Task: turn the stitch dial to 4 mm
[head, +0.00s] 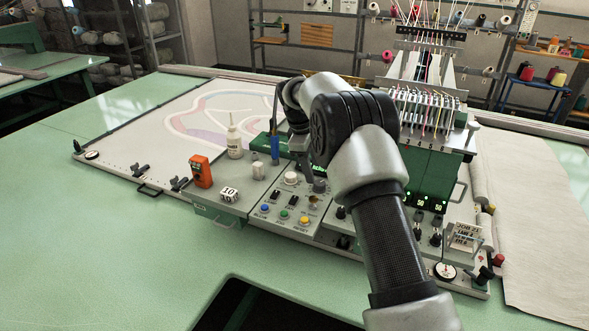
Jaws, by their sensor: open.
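A control panel (283,207) sits at the front of the tufting machine, with a pale round knob (291,178) near its top and a grey knob (319,186) to the right. I cannot read which knob is the stitch dial, nor any setting in mm.
Coloured buttons (284,215) and switches fill the panel's front. An orange device (201,171), a white bottle (234,141) and a blue marker (275,149) stand left of it. A round gauge (445,271) is at the right. The green table (110,240) is clear at left.

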